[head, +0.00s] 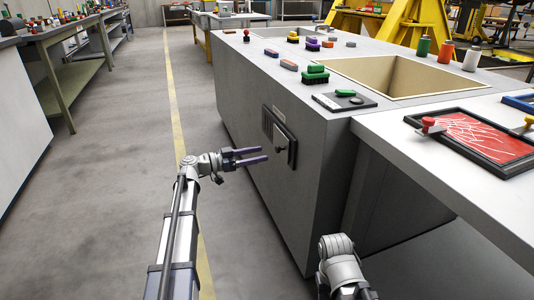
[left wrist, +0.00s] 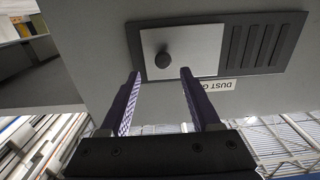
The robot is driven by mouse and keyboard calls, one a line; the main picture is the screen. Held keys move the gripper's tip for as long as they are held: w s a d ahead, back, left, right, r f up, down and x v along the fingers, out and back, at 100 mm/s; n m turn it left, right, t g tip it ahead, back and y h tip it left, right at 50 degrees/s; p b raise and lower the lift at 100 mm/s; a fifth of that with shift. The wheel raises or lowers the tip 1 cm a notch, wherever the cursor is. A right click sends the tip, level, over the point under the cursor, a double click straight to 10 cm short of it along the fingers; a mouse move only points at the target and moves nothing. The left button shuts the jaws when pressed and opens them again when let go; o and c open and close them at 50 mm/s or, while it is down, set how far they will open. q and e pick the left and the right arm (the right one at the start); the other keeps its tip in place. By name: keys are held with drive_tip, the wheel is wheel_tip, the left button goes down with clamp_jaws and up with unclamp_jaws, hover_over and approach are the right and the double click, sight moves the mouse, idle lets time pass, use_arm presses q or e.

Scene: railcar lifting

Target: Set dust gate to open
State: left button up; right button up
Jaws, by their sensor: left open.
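The dust gate (head: 281,137) is a dark-framed panel on the side of the grey bench. In the left wrist view, its frame (left wrist: 292,40) holds a pale sliding plate (left wrist: 196,42) with a round black knob (left wrist: 162,60). Dark slats (left wrist: 252,46) are bare beside the plate. A partly hidden label (left wrist: 217,86) reading "DUST G" appears upside down. My left gripper (head: 263,154) is open and empty, pointing at the panel. In the left wrist view, the knob lies just beyond and between its fingertips (left wrist: 160,74), apparently apart from them. My right gripper is out of view.
The grey bench (head: 240,85) carries brushes, bottles and a recessed bin (head: 395,74). The floor (head: 120,170) at left is clear. Another workbench (head: 62,42) stands far left.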

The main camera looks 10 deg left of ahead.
use_arm(q)
drive_tip(key=shift+v, duration=1.2)
drive_tip(key=s+d+f+n+g+y+p, duration=0.1)
drive_tip(key=s+d+f+g+y+p, duration=0.25)
drive_tip(key=s+d, duration=0.5)
drive_tip(key=s+d+f+n+g+y+p, duration=0.1)
drive_tip(key=s+d+f+g+y+p, duration=0.25)
drive_tip(key=d, duration=0.75)
drive_tip(key=s+f+n+g+y+p, duration=0.25)
drive_tip(key=s+n+y+p, duration=0.5)
drive_tip(key=s, duration=1.25)
wheel_tip(320, 180, up, 38)
drive_tip(key=m+y+p, duration=0.1)
drive_tip(key=m+p, duration=0.1)
drive_tip(key=p, duration=3.3)
drive_tip(key=shift+w+f+g+y, duration=0.2)
drive_tip(key=shift+g+y, duration=0.15)
